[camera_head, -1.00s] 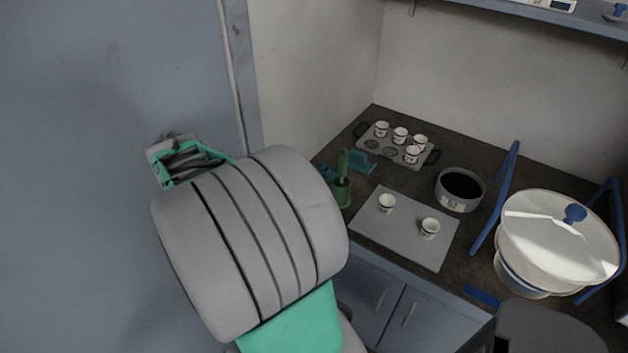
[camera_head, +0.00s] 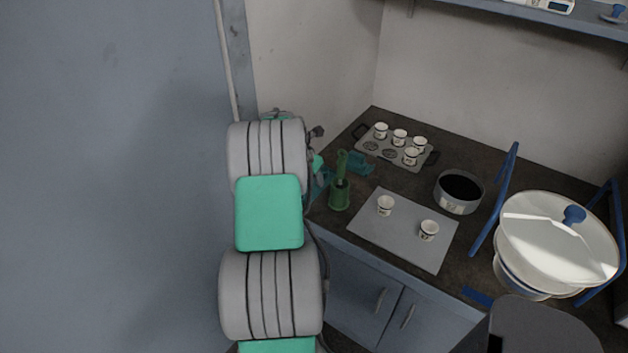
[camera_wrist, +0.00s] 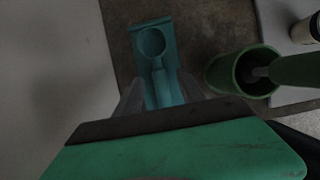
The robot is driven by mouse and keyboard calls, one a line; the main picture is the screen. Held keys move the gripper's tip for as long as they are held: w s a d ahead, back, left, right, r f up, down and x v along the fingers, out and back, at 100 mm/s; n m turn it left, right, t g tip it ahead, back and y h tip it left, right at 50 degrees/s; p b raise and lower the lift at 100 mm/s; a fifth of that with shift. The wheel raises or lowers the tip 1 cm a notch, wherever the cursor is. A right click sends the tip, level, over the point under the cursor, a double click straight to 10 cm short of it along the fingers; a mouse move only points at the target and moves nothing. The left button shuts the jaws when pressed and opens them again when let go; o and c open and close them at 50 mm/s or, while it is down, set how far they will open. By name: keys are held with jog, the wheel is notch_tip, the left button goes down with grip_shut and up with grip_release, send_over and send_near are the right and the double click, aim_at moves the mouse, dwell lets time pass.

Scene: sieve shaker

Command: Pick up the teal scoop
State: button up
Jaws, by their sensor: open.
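The teal scoop (camera_wrist: 152,44) shows in the wrist view, with its round bowl at the top and its handle running down towards my gripper. It lies on a flat teal holder (camera_wrist: 171,32). My gripper (camera_wrist: 160,90) is open, with one pale finger on each side of the handle in the picture; I cannot tell the height gap. In the head view, a teal shape (camera_head: 322,184) at the counter's left edge, partly hidden by my arm, looks like the scoop and its holder. My fingers are hidden there.
A green cup (camera_wrist: 222,76) holding a green-handled tool (camera_wrist: 296,70) stands close right of the scoop. A wall is close on the left. A grey mat (camera_head: 383,233) with two small cups, a muffin tray (camera_head: 372,151) and a dark-filled pan (camera_head: 446,204) are further right.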

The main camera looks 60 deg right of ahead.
jog(key=shift+s+d+f, duration=0.1)
jog(key=shift+d+f, duration=0.2)
jog(key=shift+f, duration=0.3)
jog(key=shift+c, duration=0.4)
grip_shut()
